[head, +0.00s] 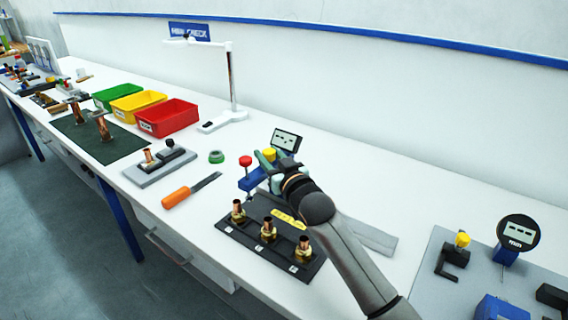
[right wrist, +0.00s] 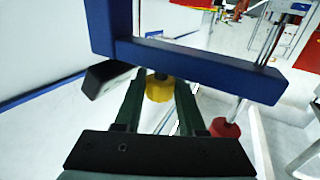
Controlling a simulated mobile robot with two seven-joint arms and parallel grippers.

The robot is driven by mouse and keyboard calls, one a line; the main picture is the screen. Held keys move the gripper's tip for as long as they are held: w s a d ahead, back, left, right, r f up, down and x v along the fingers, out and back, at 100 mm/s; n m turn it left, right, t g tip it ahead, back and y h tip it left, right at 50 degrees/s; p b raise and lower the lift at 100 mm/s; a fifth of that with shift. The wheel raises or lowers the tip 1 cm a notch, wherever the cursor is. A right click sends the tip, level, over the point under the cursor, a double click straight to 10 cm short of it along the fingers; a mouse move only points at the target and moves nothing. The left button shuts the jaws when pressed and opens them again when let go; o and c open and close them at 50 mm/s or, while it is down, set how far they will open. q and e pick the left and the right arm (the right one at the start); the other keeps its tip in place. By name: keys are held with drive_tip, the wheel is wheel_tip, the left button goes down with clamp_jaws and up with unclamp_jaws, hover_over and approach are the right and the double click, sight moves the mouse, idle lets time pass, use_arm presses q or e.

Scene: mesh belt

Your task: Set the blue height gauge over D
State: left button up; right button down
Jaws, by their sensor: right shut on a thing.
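The blue height gauge has a blue frame (head: 250,181), a red knob, a yellow knob and a display (head: 286,140). In the head view it is just behind the black block. My right gripper (head: 268,160) is shut on it, with the fingers (right wrist: 160,110) on either side of the yellow knob in the right wrist view. The blue frame (right wrist: 200,68) spans that view. I cannot tell whether the gauge touches the table. The black block (head: 270,222) carries three brass fittings in a row, each beside a small white label; the letters are too small to read surely. My left gripper is out of view.
An orange-handled tool (head: 177,197) and a green ring (head: 216,157) lie left of the block. A red bin (head: 168,118) and a lamp stand (head: 232,85) are behind. A grey board (head: 450,285) with a round dial gauge (head: 519,233) is at right.

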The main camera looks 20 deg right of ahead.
drive_tip(key=w+a, duration=0.1)
drive_tip(key=w+a+b, duration=0.1)
drive_tip(key=w+a, duration=0.1)
drive_tip(key=shift+w+r, duration=0.15)
drive_tip(key=shift+w, duration=0.15)
drive_tip(key=c, duration=0.8)
unclamp_jaws()
drive_tip(key=shift+w, duration=0.1)
drive_tip(key=shift+c, duration=0.2)
drive_tip(key=shift+o, duration=0.4)
drive_tip(key=shift+w+a, duration=0.1)
drive_tip(key=shift+w, duration=0.05)
drive_tip(key=s+d, duration=0.2)
drive_tip(key=s, duration=1)
drive_tip(key=shift+s+d+b, duration=0.2)
drive_tip(key=shift+b, duration=0.15)
